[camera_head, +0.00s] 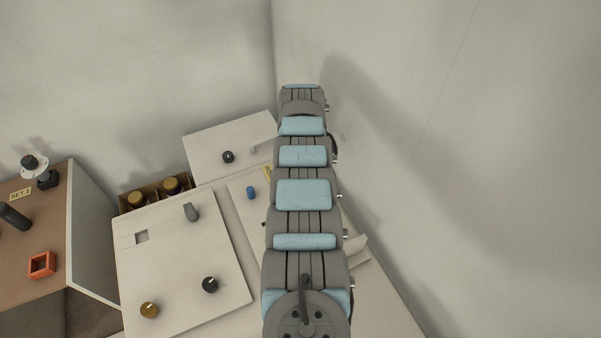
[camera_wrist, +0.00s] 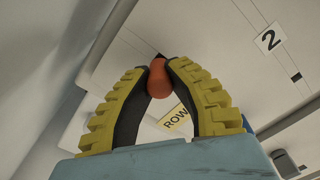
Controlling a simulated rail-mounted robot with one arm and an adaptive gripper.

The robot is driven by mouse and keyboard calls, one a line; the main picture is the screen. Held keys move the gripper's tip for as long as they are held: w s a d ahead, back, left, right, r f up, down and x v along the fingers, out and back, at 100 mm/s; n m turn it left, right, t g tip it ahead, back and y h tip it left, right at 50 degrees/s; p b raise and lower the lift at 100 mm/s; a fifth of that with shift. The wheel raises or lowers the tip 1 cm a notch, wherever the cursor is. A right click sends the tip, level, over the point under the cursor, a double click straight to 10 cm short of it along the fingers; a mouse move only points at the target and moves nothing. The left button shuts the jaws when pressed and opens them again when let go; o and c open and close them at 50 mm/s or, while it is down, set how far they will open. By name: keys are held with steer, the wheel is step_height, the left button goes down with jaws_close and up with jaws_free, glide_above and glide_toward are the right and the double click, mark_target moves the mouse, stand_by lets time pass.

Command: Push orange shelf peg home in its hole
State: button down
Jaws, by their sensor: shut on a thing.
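The orange shelf peg (camera_wrist: 158,84) shows in the wrist view between the tips of my gripper (camera_wrist: 161,72). The two yellow-ribbed fingers with dark inner pads are shut on it. A rounded orange end points toward the camera, and the far end is at a pale panel (camera_wrist: 222,55). I cannot tell whether the peg is in a hole, and no hole for it shows. In the head view my arm hides my gripper and the orange peg.
In the head view a blue peg (camera_head: 250,192) stands left of my arm. A white board with knobs (camera_head: 180,265) and a brown cabinet (camera_head: 42,225) lie further left. Bare wall fills the right.

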steer(key=shift+r, duration=0.15)
steer(key=shift+r+p, duration=1.25)
steer(key=shift+p, duration=0.05)
steer(key=shift+r, duration=0.15)
steer(key=shift+r+p, duration=1.5)
steer(key=shift+r, duration=0.1)
steer(key=shift+r+m, duration=0.2)
steer(key=shift+m, duration=0.1)
steer(key=shift+d+r, duration=0.1)
steer(key=shift+w+r, duration=0.15)
steer(key=shift+r, duration=0.1)
